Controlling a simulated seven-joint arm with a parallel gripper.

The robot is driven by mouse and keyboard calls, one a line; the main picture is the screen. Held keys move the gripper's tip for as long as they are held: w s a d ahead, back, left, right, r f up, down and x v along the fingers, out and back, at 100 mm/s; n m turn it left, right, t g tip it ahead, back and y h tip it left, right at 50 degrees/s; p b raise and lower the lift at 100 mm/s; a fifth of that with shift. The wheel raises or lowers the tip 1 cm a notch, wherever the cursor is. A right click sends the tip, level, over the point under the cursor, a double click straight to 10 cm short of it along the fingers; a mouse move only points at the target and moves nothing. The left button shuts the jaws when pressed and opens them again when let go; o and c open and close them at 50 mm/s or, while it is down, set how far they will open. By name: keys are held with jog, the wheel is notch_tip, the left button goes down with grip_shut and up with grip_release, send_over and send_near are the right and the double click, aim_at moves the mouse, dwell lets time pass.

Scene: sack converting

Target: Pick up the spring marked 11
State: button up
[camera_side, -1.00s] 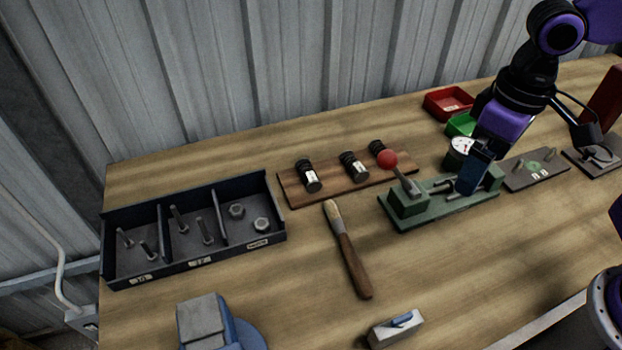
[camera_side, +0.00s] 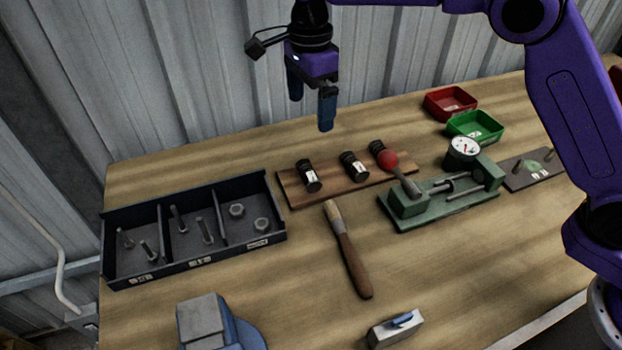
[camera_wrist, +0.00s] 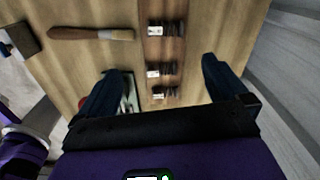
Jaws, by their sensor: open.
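Three dark coil springs with white tags lie in a row on a wooden board (camera_side: 330,188): the left spring (camera_side: 308,176), the middle spring (camera_side: 353,166) and the right spring (camera_side: 377,148). The numbers on the tags are too small to read, so I cannot tell which is marked 11. My gripper (camera_side: 311,108) is open and empty, pointing down above and behind the board. In the wrist view my gripper's fingers (camera_wrist: 155,85) are spread wide, with the springs (camera_wrist: 175,30), (camera_wrist: 168,69) and (camera_wrist: 170,93) on the board between and beyond them.
A green fixture (camera_side: 440,203) with a dial gauge (camera_side: 463,150) and a red-knobbed lever (camera_side: 388,159) stands close to the board's right end. A brush (camera_side: 348,250) lies in front. A divided bolt tray (camera_side: 190,262) is at left. Red (camera_side: 450,103) and green (camera_side: 476,127) bins stand behind right.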

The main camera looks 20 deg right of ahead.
jog(key=w+f+m, duration=0.1)
jog(key=w+m, duration=0.1)
send_over(308, 169)
jog(key=f, duration=1.2)
jog(key=shift+w+a, duration=0.2)
jog(key=shift+s+d+f, duration=0.1)
jog(key=shift+d+f, duration=0.05)
jog(key=shift+f, duration=1.15)
jog(key=shift+s+d+f, duration=0.1)
jog(key=shift+f, duration=1.2)
